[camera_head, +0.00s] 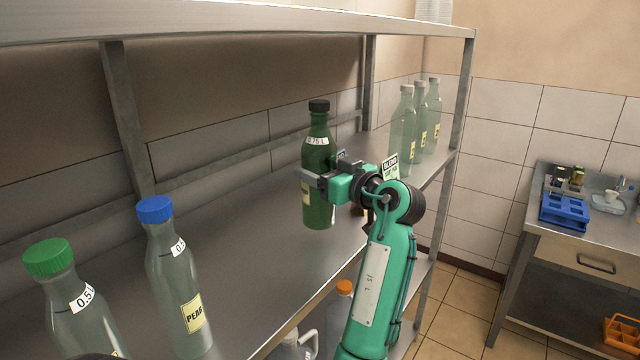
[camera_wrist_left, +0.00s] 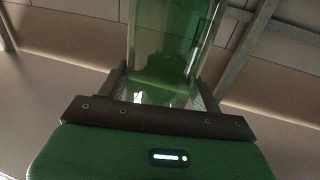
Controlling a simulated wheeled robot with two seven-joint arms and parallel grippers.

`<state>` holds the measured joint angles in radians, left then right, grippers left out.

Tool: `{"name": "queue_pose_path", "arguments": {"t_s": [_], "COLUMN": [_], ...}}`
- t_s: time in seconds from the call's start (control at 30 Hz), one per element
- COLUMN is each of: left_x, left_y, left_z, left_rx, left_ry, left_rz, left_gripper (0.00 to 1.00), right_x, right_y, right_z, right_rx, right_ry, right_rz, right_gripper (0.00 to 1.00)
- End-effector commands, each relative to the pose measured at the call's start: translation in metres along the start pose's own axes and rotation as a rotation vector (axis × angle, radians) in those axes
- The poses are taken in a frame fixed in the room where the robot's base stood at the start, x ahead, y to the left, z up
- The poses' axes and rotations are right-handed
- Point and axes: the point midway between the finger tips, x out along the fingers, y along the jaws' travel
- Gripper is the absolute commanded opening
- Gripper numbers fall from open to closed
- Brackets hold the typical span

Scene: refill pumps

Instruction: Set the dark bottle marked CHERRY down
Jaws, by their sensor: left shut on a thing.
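A dark green bottle with a black cap (camera_head: 318,165) is upright over the metal shelf board (camera_head: 255,235). Its neck band reads 0.75 L; its yellow label is mostly hidden by my gripper, so I cannot read the name. My left gripper (camera_head: 318,182) is shut around the bottle's body from the front right. In the left wrist view the green bottle (camera_wrist_left: 170,45) stands between the two fingers (camera_wrist_left: 163,90). I cannot tell whether its base touches the board. My right gripper is not in view.
A blue-capped bottle marked PEAR (camera_head: 178,280) and a green-capped bottle (camera_head: 75,305) stand at the near left. Several pale bottles (camera_head: 403,135) stand at the shelf's far end. The board between is largely clear. A side table with a blue rack (camera_head: 565,212) is at right.

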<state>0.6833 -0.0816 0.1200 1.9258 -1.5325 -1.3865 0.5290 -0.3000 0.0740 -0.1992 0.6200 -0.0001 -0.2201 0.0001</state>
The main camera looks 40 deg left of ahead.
Motion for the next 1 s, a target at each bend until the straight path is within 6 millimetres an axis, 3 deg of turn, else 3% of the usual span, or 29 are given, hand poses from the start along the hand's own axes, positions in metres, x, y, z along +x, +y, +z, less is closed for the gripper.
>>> {"name": "queue_pose_path", "arguments": {"t_s": [0.3,0.73,0.77,0.8,0.87,1.0], "left_x": [0.0,0.0,0.0,0.0,0.0,0.0], "left_y": [0.0,0.0,0.0,0.0,0.0,0.0], "left_z": [0.034,0.042,0.042,0.041,0.041,0.041], "left_rx": [0.002,-0.001,0.0,0.0,0.0,0.001], "left_ry": [0.002,0.001,0.0,0.0,0.0,0.0], "left_rz": [0.0,0.0,0.0,0.0,0.0,0.0], "left_gripper": [0.25,0.25,0.68,0.75,0.87,0.87], "right_x": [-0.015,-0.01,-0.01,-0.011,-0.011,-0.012], "right_y": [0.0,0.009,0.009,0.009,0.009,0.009], "right_z": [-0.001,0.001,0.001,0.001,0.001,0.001], "right_rx": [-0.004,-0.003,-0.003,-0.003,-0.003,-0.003], "right_ry": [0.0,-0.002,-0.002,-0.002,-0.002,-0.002], "right_rz": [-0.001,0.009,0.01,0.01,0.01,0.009], "right_gripper": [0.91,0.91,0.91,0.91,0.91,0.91]}}
